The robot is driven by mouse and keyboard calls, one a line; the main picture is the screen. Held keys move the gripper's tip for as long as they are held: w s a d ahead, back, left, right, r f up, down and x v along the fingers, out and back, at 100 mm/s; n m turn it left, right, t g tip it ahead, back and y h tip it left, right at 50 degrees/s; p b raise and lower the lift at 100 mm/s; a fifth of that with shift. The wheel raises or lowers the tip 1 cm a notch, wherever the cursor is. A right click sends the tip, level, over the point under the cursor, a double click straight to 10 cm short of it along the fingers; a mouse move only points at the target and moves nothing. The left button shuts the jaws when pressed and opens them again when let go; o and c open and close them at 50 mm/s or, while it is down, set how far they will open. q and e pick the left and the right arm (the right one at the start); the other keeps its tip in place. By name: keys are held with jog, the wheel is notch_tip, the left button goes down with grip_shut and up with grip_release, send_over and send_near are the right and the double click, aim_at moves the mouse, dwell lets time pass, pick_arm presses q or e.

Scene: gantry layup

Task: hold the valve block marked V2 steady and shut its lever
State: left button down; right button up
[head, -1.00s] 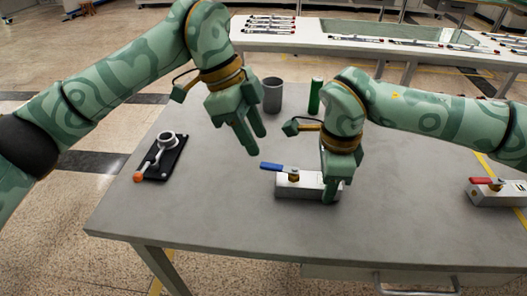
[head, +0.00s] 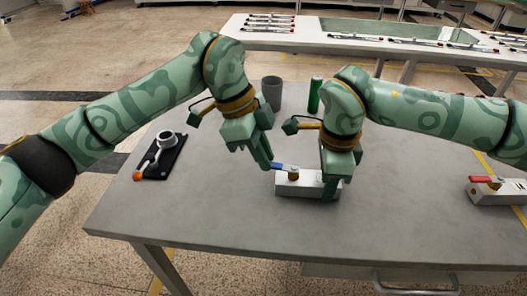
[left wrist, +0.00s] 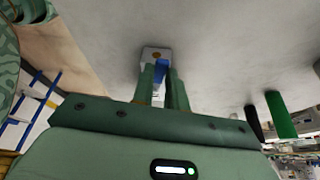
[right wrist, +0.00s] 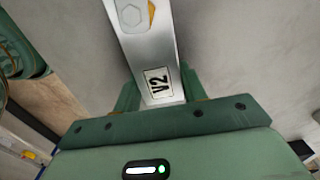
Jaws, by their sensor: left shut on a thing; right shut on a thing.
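The valve block marked V2 (head: 300,189) is a pale metal block on the grey table, with a blue lever (head: 287,168) on top pointing left along the block. Its V2 label (right wrist: 158,83) shows in the right wrist view. My right gripper (head: 331,188) is shut on the block's right end, one finger on each side. My left gripper (head: 267,165) is shut on the lever's free end. In the left wrist view the blue lever (left wrist: 160,72) lies between the two fingers, which hide part of it.
Another block with a red lever (head: 487,180) sits at the table's right edge. A black plate with a grey ring and orange-tipped handle (head: 167,150) lies at the left. A grey cup (head: 272,93) and a green cylinder (head: 315,94) stand behind my grippers.

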pick_arm(q)
jog(key=shift+w, duration=0.1)
jog(key=w+m, duration=0.1)
jog(key=m, duration=0.1)
jog(key=w+d+m+g, duration=0.1)
jog(key=m, duration=0.1)
jog(key=shift+m+g+y, duration=0.3)
jog(key=shift+y, duration=0.1)
jog(key=shift+w+d+m+g+y, duration=0.35)
jog(key=shift+w+m, duration=0.2)
jog(key=shift+m, duration=0.65)
jog(key=shift+w+d+m+g+y, duration=0.25)
jog(key=shift+d+m, duration=0.1)
jog(key=shift+m, duration=0.45)
jog(key=shift+w+d+m+g+y, duration=0.1)
jog(key=shift+w+d+m+y, duration=0.2)
jog(key=shift+m, duration=0.5)
jog(key=c, duration=1.4)
grip_release()
